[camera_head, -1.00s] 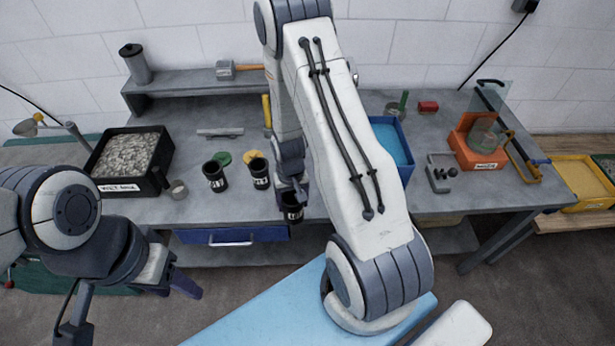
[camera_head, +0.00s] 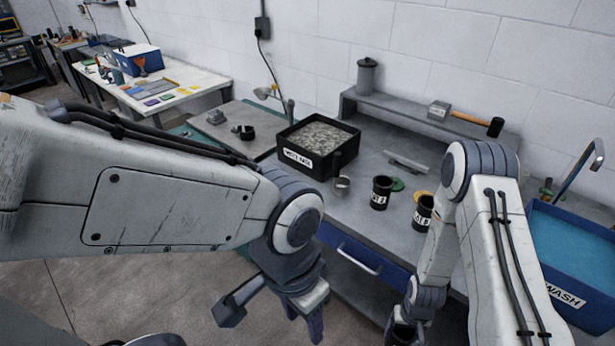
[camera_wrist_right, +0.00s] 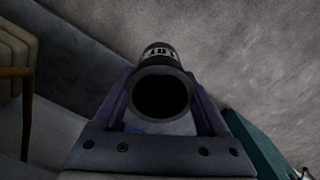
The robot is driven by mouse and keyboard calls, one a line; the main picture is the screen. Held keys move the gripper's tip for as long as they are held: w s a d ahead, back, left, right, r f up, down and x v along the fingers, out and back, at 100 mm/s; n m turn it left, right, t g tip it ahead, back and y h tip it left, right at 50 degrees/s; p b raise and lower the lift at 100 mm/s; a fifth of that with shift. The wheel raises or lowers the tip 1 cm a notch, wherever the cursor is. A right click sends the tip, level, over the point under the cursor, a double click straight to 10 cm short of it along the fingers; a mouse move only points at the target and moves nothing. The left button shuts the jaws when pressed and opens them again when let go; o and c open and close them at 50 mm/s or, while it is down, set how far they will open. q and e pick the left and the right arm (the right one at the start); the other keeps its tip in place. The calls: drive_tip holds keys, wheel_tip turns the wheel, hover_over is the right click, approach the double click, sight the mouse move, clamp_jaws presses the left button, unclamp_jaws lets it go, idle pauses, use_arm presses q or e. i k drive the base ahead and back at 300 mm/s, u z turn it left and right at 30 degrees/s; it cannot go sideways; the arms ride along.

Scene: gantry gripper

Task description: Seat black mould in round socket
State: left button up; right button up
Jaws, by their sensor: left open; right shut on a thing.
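My right gripper (camera_head: 402,328) is low in front of the bench in the head view, shut on a black mould. In the right wrist view the held black mould (camera_wrist_right: 160,90) sits between the two purple fingers of my right gripper (camera_wrist_right: 165,98), open end toward the camera, white label on its side. Two more labelled black moulds, a left one (camera_head: 380,194) and a right one (camera_head: 422,212), stand upright on the bench. My left gripper (camera_head: 272,312) is open and empty over the floor. I cannot tell for certain which thing is the round socket.
A black tray of grey grains (camera_head: 318,148) and a small grey cup (camera_head: 342,184) are on the bench. A blue wash tub (camera_head: 570,250) stands at right. A hammer (camera_head: 465,117) lies on the shelf. A side surface (camera_head: 215,130) at left holds small dark parts. A blue drawer (camera_head: 345,250) fronts the bench.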

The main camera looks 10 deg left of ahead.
sight(248, 136)
drive_tip(key=u, duration=1.1)
drive_tip(key=i, duration=1.7)
drive_tip(key=u, duration=0.25)
